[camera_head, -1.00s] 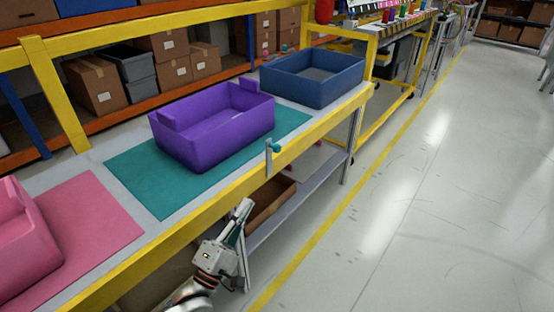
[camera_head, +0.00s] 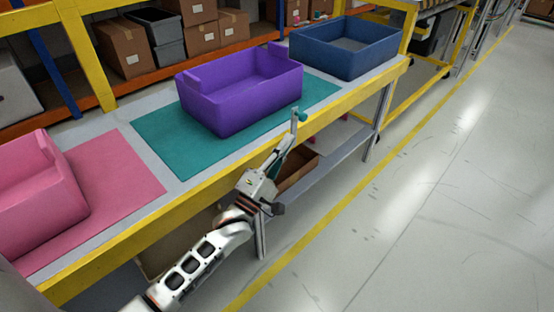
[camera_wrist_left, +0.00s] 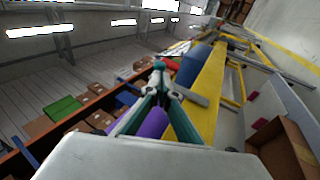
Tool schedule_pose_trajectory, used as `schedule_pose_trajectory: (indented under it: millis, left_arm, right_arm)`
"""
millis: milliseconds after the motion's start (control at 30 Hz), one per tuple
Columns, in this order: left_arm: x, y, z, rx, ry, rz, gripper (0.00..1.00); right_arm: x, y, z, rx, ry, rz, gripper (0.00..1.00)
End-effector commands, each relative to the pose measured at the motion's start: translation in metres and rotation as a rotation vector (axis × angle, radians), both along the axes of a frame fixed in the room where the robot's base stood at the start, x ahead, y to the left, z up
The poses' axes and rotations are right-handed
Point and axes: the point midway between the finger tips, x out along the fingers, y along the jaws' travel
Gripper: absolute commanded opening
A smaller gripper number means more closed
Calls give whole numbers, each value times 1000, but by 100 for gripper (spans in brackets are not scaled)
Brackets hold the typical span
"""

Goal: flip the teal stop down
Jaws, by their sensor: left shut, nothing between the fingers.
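The teal stop (camera_head: 302,115) is a small teal knob at the top of a short grey post (camera_head: 294,124), which stands upright at the front edge of the bench by the teal mat (camera_head: 160,142). My left gripper (camera_head: 288,143) is shut and empty, pointing up at the post from below and in front. Its tips are close to the post; I cannot tell whether they touch. In the left wrist view the closed fingers (camera_wrist_left: 158,72) show beside a grey bar (camera_wrist_left: 192,96) that looks like the post. The knob is not clearly separable from the fingertips there. My right gripper is out of view.
A purple bin (camera_head: 240,95) stands on the teal mat behind the stop. A blue bin (camera_head: 345,55) is farther right, a pink bin (camera_head: 38,190) at left. The yellow bench rail (camera_head: 190,220) runs along the front. A brown box (camera_head: 298,168) sits on the lower shelf. The floor aisle at right is clear.

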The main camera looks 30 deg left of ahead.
Motion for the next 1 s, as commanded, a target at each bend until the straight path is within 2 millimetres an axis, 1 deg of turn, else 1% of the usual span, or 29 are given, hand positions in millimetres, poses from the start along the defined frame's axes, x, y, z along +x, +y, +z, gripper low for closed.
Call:
schedule_pose_trajectory:
  millis: [33,100,200,333,800,1000]
  left_arm:
    - [8,-2,2,0,1,1,0]
    - [17,-3,6,-1,2,0,0]
    - [27,-5,12,0,2,1,0]
    - [35,-7,16,-1,2,0,0]
    - [38,-7,20,1,2,0,0]
    - [40,-8,30,12,20,0,0]
  right_arm:
    - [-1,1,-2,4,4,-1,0]
    - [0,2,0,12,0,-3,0]
    - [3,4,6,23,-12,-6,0]
    - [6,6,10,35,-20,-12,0]
    - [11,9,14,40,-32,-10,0]
    - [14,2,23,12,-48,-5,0]
